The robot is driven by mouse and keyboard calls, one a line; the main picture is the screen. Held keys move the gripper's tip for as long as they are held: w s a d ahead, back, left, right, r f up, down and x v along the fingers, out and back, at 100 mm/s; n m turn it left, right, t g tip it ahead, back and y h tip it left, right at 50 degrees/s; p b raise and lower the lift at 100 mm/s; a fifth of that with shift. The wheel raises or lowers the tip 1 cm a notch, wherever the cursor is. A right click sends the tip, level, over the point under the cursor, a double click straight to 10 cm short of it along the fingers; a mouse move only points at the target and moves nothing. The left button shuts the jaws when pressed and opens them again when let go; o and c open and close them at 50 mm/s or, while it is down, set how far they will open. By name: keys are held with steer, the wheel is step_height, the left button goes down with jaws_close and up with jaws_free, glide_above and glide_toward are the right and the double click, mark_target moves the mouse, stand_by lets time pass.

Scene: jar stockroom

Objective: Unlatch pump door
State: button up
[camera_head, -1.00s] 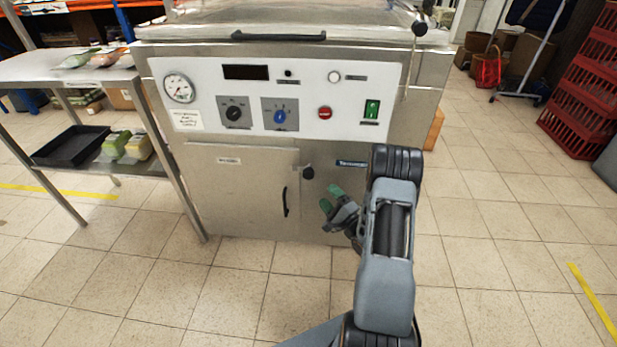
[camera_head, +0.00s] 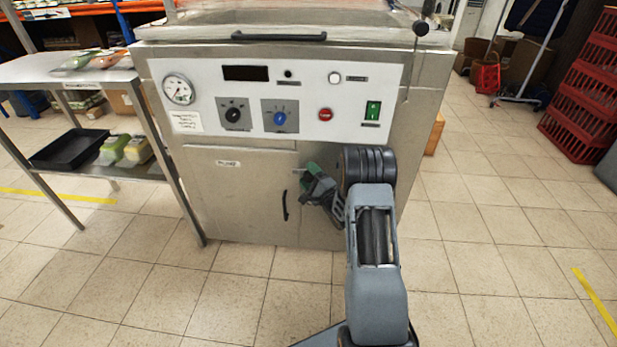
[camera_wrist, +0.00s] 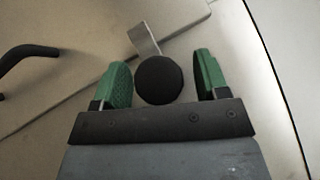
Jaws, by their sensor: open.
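The pump door (camera_head: 235,190) is a steel panel low on the front of the machine, and it looks closed. Its black curved handle (camera_head: 285,205) also shows at the left of the wrist view (camera_wrist: 22,58). The latch has a round black knob (camera_wrist: 158,80) and a short metal arm (camera_wrist: 143,40) that crosses the door seam. My gripper (camera_head: 311,172) is at the upper right of the door and hides the latch in the head view. In the wrist view my gripper (camera_wrist: 158,82) is open, with one green finger on each side of the knob and gaps visible beside it.
The control panel (camera_head: 300,98) with dials and switches is above the door. A steel side table (camera_head: 60,68) stands close at the left. Red crates (camera_head: 583,95) are stacked at the far right. The tiled floor (camera_head: 480,250) at right is clear.

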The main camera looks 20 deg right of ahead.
steer(key=shift+c, duration=0.3)
steer(key=c, duration=0.9)
steer(key=shift+o, duration=0.2)
steer(key=shift+r, duration=0.1)
